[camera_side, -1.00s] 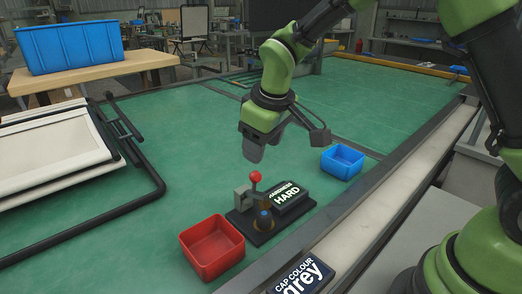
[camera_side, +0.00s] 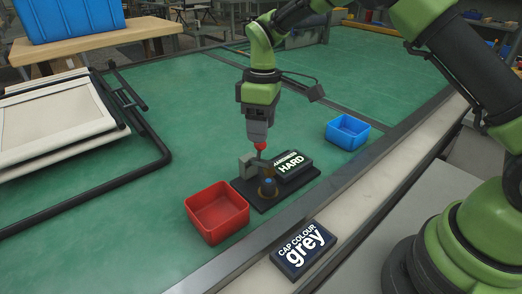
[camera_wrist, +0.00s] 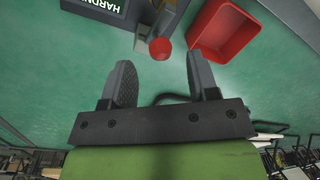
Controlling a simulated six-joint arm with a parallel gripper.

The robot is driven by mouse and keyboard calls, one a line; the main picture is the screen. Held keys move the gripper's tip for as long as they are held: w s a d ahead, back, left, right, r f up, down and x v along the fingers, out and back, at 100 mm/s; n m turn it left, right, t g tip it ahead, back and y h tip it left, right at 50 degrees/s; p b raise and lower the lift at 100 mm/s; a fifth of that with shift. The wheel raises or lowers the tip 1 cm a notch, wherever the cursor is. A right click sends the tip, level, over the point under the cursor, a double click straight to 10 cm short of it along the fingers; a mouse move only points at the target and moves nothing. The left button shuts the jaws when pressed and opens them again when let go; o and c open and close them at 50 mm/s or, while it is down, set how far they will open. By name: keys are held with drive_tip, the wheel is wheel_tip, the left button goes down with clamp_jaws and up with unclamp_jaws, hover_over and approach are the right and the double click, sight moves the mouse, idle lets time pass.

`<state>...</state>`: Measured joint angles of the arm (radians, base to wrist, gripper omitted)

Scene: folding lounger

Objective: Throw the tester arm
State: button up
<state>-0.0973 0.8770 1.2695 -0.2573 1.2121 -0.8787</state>
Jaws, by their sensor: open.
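A small blue-topped piece (camera_side: 268,183) stands at the tester's front. My gripper (camera_side: 258,138) points down just above the red knob. In the wrist view its fingers (camera_wrist: 160,75) are apart and empty, with the knob ahead of the gap between them. Whether the fingers touch the knob cannot be told.
A red bin (camera_side: 217,213) stands left of the tester and a blue bin (camera_side: 347,131) to its right. A sign reading CAP COLOUR grey (camera_side: 303,248) lies on the front ledge. A folded lounger (camera_side: 55,125) is at left.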

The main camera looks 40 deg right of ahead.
sight(260, 151)
drive_tip(key=f, duration=0.6)
drive_tip(key=shift+s+a+f, duration=0.15)
drive_tip(key=shift+a+f, duration=0.05)
drive_tip(key=shift+f, duration=0.05)
drive_tip(key=shift+c, duration=0.4)
clamp_jaws()
